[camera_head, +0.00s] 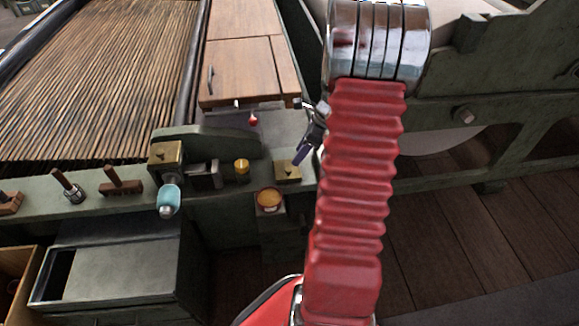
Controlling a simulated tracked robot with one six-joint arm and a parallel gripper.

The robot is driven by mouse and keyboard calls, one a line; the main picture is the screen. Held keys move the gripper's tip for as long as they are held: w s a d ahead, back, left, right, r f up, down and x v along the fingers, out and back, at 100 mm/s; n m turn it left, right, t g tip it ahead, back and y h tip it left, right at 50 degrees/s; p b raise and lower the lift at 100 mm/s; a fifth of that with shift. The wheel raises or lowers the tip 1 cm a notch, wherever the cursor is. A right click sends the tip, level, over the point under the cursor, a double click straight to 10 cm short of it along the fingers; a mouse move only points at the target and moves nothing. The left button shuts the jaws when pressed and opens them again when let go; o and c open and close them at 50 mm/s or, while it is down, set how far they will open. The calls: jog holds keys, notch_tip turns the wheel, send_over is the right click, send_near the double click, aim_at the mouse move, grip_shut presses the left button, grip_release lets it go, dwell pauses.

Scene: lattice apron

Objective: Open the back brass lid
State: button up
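Two square brass lids with small dark knobs show on the green bench. One brass lid (165,152) is at the left, above the blue bottle. The other brass lid (287,171) is at the right, close to my arm. Both look shut. I cannot tell for sure which is the back one. My gripper (299,156), with dark purple fingers, is beside my red arm, just above the right lid in the picture. A gap between them is hard to judge. Its fingers show side-on, so their opening is unclear, and I see nothing held.
A blue bottle (169,200), a yellow-topped round piece (241,166) and an amber-filled pot (269,200) are near the lids. Wooden-handled tools (121,182) stand on the bench at left. A wooden cabinet (240,72) is behind. A green frame (480,110) stands right of my arm.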

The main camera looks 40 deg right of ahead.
aim_at(288, 169)
jog(key=x, duration=0.8)
jog(key=shift+w+f, duration=0.1)
jog(key=shift+f, duration=0.05)
jog(key=shift+c, duration=0.5)
grip_shut()
jog(key=shift+a, duration=0.15)
